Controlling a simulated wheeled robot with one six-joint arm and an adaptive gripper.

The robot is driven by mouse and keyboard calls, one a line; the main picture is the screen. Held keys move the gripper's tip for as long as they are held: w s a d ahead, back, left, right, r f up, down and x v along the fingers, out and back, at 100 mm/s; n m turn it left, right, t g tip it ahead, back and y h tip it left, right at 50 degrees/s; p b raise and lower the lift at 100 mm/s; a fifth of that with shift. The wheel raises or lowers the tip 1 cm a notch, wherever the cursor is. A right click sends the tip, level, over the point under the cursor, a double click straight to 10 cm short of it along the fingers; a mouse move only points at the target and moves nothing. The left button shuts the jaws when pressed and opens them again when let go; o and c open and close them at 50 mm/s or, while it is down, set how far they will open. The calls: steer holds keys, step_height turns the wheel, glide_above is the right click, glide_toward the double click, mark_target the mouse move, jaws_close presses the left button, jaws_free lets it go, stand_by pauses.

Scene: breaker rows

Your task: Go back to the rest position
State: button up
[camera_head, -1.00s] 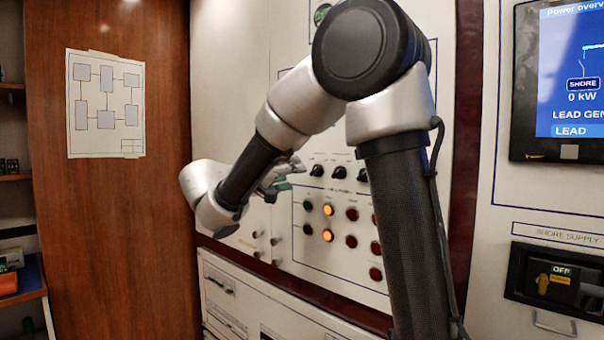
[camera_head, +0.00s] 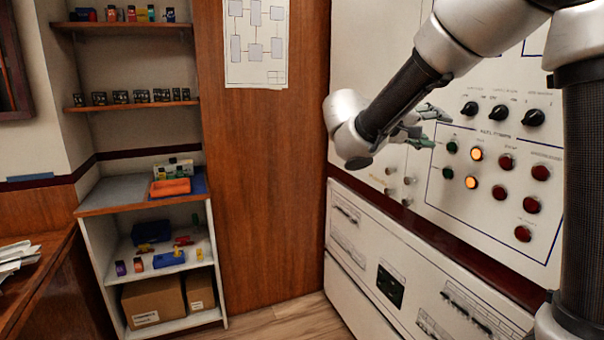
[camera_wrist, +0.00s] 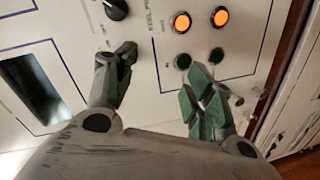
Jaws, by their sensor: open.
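My gripper (camera_head: 424,127) is in front of the breaker panel (camera_head: 480,215), left of its lamps and buttons, with my arm bent above it. In the wrist view my gripper (camera_wrist: 160,85) has its two fingers spread apart, with nothing between them. Beyond the fingers the panel face shows two lit orange lamps (camera_wrist: 182,22), dark green buttons (camera_wrist: 183,61) and a black knob (camera_wrist: 116,8). I cannot tell the exact gap between the fingertips and the panel.
Red buttons (camera_head: 531,205) and black knobs (camera_head: 499,112) are on the panel. A lower cabinet (camera_head: 345,235) stands beneath. At the left is a shelf unit (camera_head: 140,205) with boxes and small parts. A wooden wall panel (camera_head: 265,190) carries a paper diagram (camera_head: 256,65). Some floor (camera_head: 290,322) is clear.

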steer(key=s+d+f+n+g+y, duration=0.25)
steer(key=s+f+y, duration=0.25)
steer(key=s+f, duration=0.25)
steer(key=s+d+f+n+g+y, duration=0.1)
steer(key=s+f+n+g+y, duration=0.2)
steer(key=s+f, duration=0.45)
steer(key=s+r+m+t+y, duration=0.2)
steer(key=s+m+t+y, duration=0.2)
steer(key=s+y, duration=0.3)
steer(key=s, duration=0.5)
steer(key=shift+a+r, duration=0.2)
steer(key=shift+a, duration=0.05)
steer(key=shift+m, duration=0.25)
